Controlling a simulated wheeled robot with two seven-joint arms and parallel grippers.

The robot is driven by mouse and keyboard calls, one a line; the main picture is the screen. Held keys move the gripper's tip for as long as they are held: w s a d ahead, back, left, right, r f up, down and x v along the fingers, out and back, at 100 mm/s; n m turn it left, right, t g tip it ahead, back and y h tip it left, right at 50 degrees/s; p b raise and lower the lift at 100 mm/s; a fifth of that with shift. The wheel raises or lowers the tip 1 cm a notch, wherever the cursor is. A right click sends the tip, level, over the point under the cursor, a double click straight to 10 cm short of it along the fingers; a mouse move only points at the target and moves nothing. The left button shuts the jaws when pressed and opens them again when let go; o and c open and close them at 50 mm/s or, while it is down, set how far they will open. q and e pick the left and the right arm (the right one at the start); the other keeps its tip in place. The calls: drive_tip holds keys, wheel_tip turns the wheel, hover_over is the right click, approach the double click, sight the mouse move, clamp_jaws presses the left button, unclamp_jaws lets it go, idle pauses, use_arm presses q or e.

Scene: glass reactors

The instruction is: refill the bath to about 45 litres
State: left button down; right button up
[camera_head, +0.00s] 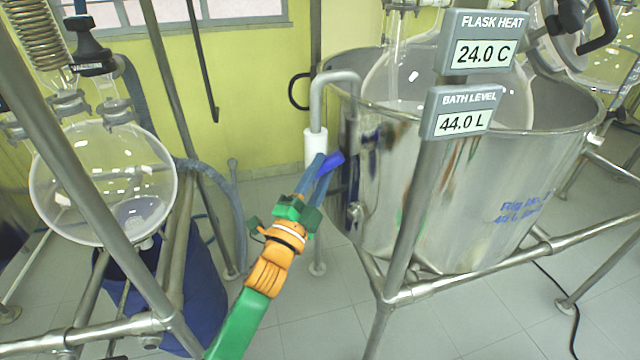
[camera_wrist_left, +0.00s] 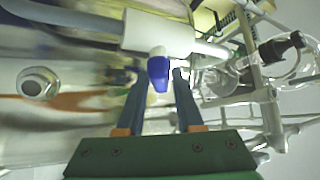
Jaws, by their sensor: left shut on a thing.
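The steel bath (camera_head: 450,200) stands at the right with a glass flask (camera_head: 405,75) in it. Its level display (camera_head: 462,111) reads 44.0 L. A bent pipe (camera_head: 335,76) reaches over the bath's left rim from a white tap body (camera_head: 316,143). The tap has a blue lever (camera_head: 334,160). My left gripper (camera_head: 323,165) is shut on this lever, just below the tap body. In the left wrist view the blue lever (camera_wrist_left: 158,73) lies between the fingers, under the white tap body (camera_wrist_left: 160,33). My right gripper is not in view.
A display above (camera_head: 483,53) reads FLASK HEAT 24.0 C. A round glass flask (camera_head: 103,182) on a metal frame is at the left, over a blue container (camera_head: 195,300). Steel rails (camera_head: 480,265) run in front of the bath. Open tiled floor (camera_head: 310,320) lies between.

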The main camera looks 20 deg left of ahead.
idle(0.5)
use_arm(q)
drive_tip(key=c, duration=0.7)
unclamp_jaws()
drive_tip(key=b+v, duration=0.1)
drive_tip(key=v, duration=0.6)
drive_tip(key=shift+b, duration=0.4)
